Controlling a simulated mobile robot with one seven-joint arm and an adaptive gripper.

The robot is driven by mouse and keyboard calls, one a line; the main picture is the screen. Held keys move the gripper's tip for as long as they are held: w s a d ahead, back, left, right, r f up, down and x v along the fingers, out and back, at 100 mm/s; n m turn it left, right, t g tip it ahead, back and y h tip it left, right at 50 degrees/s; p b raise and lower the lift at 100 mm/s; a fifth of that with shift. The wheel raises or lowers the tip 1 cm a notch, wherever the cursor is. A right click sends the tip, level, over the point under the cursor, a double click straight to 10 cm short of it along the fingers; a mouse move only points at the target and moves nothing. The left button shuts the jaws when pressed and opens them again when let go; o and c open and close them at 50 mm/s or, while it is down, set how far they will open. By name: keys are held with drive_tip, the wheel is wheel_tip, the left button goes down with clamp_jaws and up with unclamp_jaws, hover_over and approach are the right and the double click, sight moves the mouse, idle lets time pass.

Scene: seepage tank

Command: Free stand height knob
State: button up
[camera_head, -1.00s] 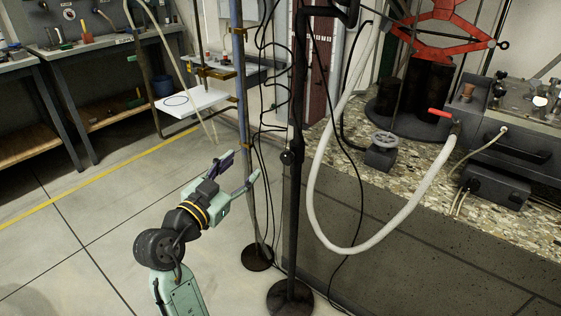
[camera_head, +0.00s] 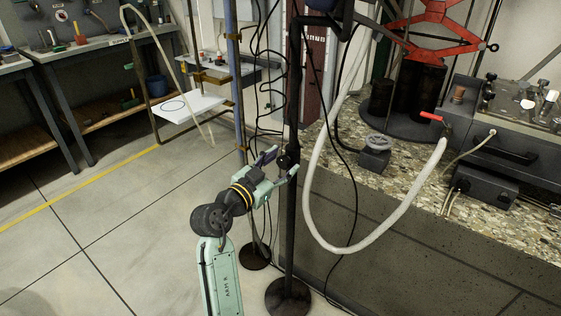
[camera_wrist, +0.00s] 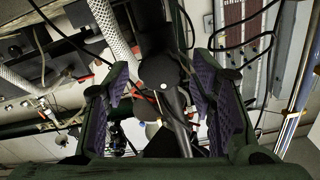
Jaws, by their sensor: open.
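The black stand (camera_head: 291,220) is an upright dark pole on a round base. Its height knob (camera_head: 285,160) is a small round dark knob partway up the pole. My gripper (camera_head: 281,164) is open at the height of the knob, with one finger on either side of it in the head view. In the wrist view the knob (camera_wrist: 160,72) shows as a dark disc between the open purple-padded fingers (camera_wrist: 160,88). I cannot tell whether either finger touches it.
Loose black cables (camera_head: 340,135) hang beside the pole. A blue pole (camera_head: 233,65) stands to the left. A thick white hose (camera_head: 312,205) loops to the right, in front of the pebbled tank (camera_head: 420,185). The floor at left is clear.

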drive_tip(key=shift+c, duration=0.2)
drive_tip(key=c, duration=1.1)
drive_tip(key=shift+c, duration=0.2)
